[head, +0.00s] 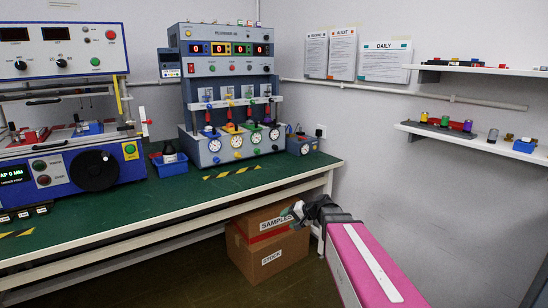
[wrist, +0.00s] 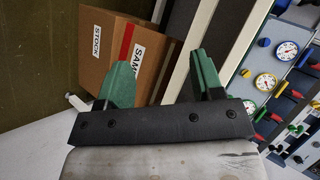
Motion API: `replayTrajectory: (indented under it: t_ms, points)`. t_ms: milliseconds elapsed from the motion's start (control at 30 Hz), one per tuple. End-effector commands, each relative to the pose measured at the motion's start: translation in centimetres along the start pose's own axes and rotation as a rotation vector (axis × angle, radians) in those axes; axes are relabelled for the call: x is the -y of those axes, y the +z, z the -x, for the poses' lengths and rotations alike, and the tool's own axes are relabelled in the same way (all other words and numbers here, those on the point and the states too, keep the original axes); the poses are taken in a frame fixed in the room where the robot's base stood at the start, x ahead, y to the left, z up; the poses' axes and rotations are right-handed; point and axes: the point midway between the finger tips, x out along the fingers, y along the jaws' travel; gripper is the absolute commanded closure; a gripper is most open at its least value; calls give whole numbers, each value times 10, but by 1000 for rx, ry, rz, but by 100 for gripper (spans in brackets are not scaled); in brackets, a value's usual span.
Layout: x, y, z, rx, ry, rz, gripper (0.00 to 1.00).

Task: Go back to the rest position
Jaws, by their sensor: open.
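My gripper (head: 297,211) shows in the head view at the end of my pink arm, in front of the bench's right end and beside the cardboard boxes. In the wrist view my gripper (wrist: 160,84) has two green fingers spread wide apart, with nothing between them. The fingers appear against the stacked boxes, a SAMPLES box (head: 268,226) above a STOCK box (head: 268,258). The wrist view shows the SAMPLES box (wrist: 142,52) and the STOCK box (wrist: 92,45) too. No contact with them can be made out.
A green-topped bench (head: 130,207) runs along the wall, carrying a blue test machine (head: 230,90) with dials and another machine (head: 60,110) at left. Two wall shelves (head: 480,142) with small items hang at right. The floor (head: 190,280) before the bench looks clear.

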Motion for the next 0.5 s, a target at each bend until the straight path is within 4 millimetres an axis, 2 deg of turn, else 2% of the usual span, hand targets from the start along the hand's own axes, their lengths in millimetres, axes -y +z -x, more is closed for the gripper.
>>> replayTrajectory:
  t_ms: [33,200,400,500]
  points:
    - [-17,22,4,31,78,20,39]
    - [-75,71,20,129,355,91,39]
    - [-134,117,55,229,666,164,39]
    - [-153,131,72,264,785,190,39]
